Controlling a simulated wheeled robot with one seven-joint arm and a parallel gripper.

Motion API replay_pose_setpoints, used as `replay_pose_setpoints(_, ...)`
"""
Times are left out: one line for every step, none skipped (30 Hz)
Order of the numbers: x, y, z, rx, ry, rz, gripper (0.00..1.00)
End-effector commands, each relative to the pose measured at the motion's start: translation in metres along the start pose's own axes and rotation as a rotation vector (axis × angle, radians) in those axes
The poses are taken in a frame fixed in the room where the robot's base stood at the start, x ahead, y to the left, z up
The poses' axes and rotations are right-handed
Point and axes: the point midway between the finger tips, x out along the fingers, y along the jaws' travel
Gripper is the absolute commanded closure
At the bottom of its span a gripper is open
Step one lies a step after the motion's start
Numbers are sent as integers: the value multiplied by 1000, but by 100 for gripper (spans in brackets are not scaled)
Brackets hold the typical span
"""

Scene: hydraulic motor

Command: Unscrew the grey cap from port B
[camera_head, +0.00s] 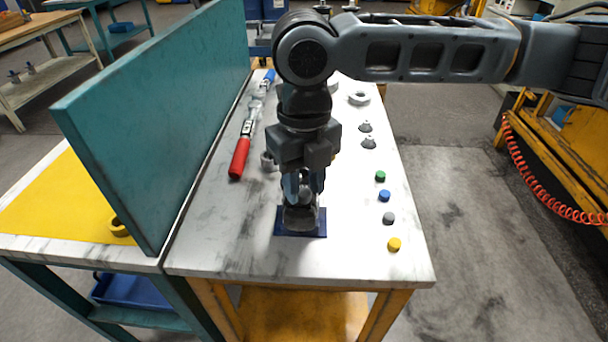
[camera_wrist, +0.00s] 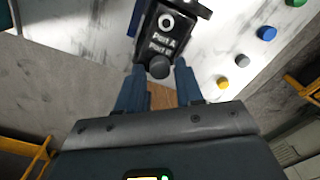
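The hydraulic motor (camera_head: 301,217) sits on a dark blue plate (camera_head: 283,233) near the table's front edge. In the wrist view the black motor body (camera_wrist: 170,40) carries labels that read Port A and Port B. A dark grey round cap (camera_wrist: 159,67) is on the port beside the Port B label. Port A shows a pale ring (camera_wrist: 166,21) with a dark centre. My gripper (camera_head: 304,184) points down over the motor. In the wrist view its blue fingers (camera_wrist: 158,78) are apart, one on each side of the grey cap. I cannot tell whether they touch it.
Loose green (camera_head: 380,176), blue (camera_head: 385,195), grey (camera_head: 389,218) and yellow (camera_head: 394,244) caps stand in a row on the right of the table. A red-handled tool (camera_head: 240,157) lies at the left, near a tall teal panel (camera_head: 160,120). The table's front left is clear.

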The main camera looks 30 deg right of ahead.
Motion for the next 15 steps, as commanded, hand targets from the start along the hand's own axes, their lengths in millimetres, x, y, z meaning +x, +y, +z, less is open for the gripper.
replay_pose_setpoints(-5, 1, -1, 65, 3, 4, 64)
replay_pose_setpoints(-5, 1, -1, 107, 3, 3, 64)
replay_pose_setpoints(-5, 0, -1, 164, 3, 3, 64)
replay_pose_setpoints(-5, 1, -1, 206, 4, 4, 64)
replay_pose_setpoints(-5, 0, 0, 248, 3, 3, 64)
replay_pose_setpoints(-5, 0, -1, 305, 4, 3, 64)
replay_pose_setpoints(-5, 0, -1, 347, 4, 3, 64)
replay_pose_setpoints(-5, 0, 0, 389, 3, 3, 64)
replay_pose_setpoints(-5, 1, -1, 447, 4, 4, 64)
replay_pose_setpoints(-5, 1, 0, 490, 3, 3, 64)
replay_pose_setpoints(-5, 1, -1, 532, 3, 3, 64)
replay_pose_setpoints(-5, 1, -1, 587, 4, 3, 64)
replay_pose_setpoints(-5, 1, 0, 625, 3, 3, 64)
replay_pose_setpoints(-4, 1, 0, 659, 3, 3, 64)
replay_pose_setpoints(-4, 1, 0, 697, 3, 2, 64)
